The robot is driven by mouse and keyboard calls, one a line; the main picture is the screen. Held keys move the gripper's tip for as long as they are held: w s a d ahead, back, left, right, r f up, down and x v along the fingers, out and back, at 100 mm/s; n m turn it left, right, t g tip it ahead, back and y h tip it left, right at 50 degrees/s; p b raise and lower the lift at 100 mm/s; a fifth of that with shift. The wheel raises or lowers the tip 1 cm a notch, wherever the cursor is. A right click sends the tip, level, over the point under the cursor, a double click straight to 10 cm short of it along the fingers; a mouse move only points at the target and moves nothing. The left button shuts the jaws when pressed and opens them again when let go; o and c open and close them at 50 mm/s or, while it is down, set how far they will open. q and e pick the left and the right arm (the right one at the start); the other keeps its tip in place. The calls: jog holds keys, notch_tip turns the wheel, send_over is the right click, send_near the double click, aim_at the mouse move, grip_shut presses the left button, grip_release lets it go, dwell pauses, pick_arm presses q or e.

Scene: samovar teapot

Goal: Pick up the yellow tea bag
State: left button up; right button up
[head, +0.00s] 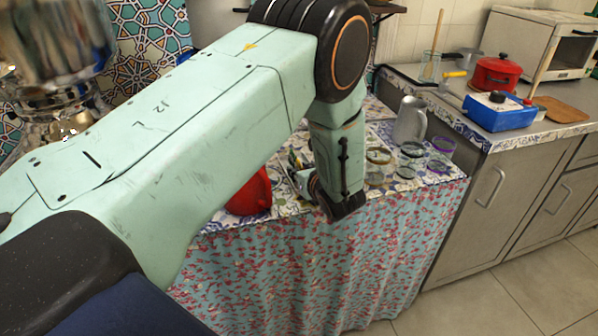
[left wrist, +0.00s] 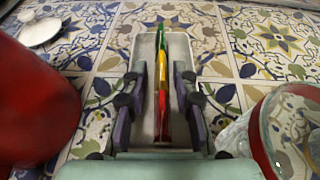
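The yellow tea bag (left wrist: 162,72) stands in a row between a green tea bag (left wrist: 160,38) and a red tea bag (left wrist: 162,105), inside a narrow pale tray (left wrist: 146,46), in the left wrist view. My left gripper (left wrist: 162,88) is open, one dark finger on each side of the row, with gaps between fingers and bags. In the head view my left gripper (head: 304,178) points down at the table and is partly hidden by my arm. The tea bags are small there and hard to tell apart. My right gripper is not in view.
A red pot (head: 250,195) stands close left of the gripper; a glass with a reddish rim (left wrist: 258,130) is close on its right. Several glasses (head: 410,160) and a metal jug (head: 410,120) stand further right on the tiled table. A samovar (head: 60,60) is at left.

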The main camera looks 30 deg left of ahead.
aim_at(301, 165)
pick_arm(q)
jog(key=shift+w+f, duration=0.1)
jog(key=shift+w, duration=0.15)
jog(key=shift+s, duration=0.1)
jog(key=shift+c, duration=0.8)
jog(key=shift+a, duration=0.1)
jog(key=c, duration=0.3)
notch_tip(301, 165, up, 10)
jog(key=shift+r+p, duration=0.1)
jog(key=shift+p, duration=1.1)
